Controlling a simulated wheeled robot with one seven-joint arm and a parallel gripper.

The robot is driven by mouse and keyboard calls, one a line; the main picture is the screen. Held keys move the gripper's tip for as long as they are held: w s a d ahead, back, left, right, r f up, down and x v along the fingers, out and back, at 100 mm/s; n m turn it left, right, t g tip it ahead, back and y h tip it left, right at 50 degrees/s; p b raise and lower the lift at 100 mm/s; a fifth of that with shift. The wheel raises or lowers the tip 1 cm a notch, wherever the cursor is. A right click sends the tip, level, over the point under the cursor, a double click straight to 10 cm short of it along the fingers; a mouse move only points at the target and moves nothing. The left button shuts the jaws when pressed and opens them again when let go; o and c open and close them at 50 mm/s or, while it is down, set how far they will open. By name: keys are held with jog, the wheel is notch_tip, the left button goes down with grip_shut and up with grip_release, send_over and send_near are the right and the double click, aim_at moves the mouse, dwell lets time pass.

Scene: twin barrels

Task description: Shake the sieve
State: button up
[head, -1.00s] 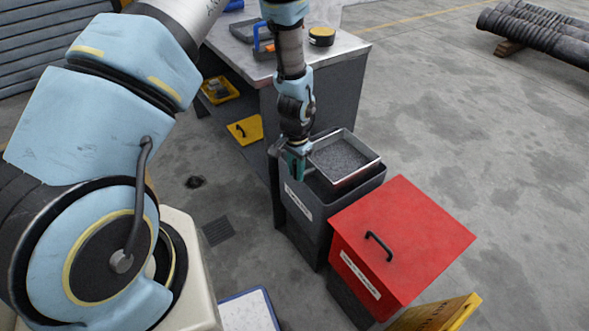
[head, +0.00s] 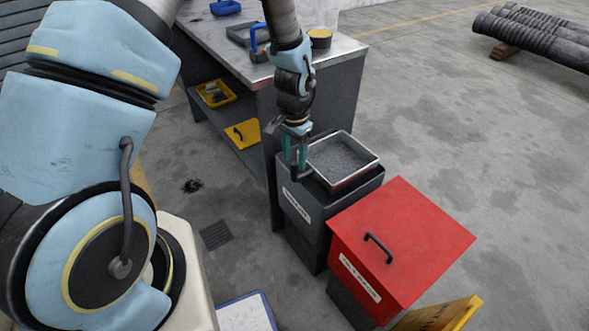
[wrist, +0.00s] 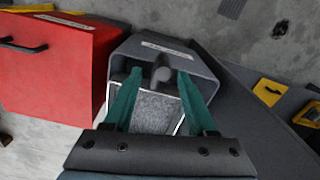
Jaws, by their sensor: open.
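The sieve (head: 340,160) is a square metal-framed tray with a grey mesh or grainy bed. It sits on top of a dark grey labelled bin (head: 300,200). In the wrist view the sieve (wrist: 154,112) shows partly, between my fingers. A rounded dark grey grip (wrist: 163,76) projects from its side. My gripper (head: 296,165) has teal fingers and hangs at the sieve's left side. In the wrist view my gripper (wrist: 159,76) is open, its fingers apart on both sides of the grip. Whether a finger touches the grip I cannot tell.
A red lidded bin (head: 400,240) with a black handle stands close in front, right of the grey bin. A workbench (head: 345,50) stands behind. A yellow panel (head: 440,314) is at the bottom right. Open floor (head: 490,170) lies to the right.

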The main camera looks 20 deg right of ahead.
aim_at(294, 171)
jog(key=shift+r, duration=1.95)
jog(key=n+b, duration=0.1)
jog(key=b, duration=0.2)
jog(key=shift+w+f+n, duration=0.15)
jog(key=shift+f+n, duration=0.25)
jog(key=shift+d+f+n+b, duration=0.1)
jog(key=shift+f+n+b, duration=0.05)
jog(key=shift+n+b, duration=0.95)
jog(key=n+b, duration=0.1)
jog(key=b, duration=0.1)
jog(key=n+b, duration=0.1)
jog(key=n, duration=0.1)
jog(key=shift+w+r+b, duration=0.15)
jog(key=shift+r+b, duration=0.05)
jog(key=shift+b, duration=0.15)
jog(key=shift+r+n+b, duration=0.25)
jog(key=shift+n+b, duration=0.3)
jog(key=shift+n, duration=0.35)
notch_tip(294, 171, down, 10)
jog(key=shift+f, duration=0.2)
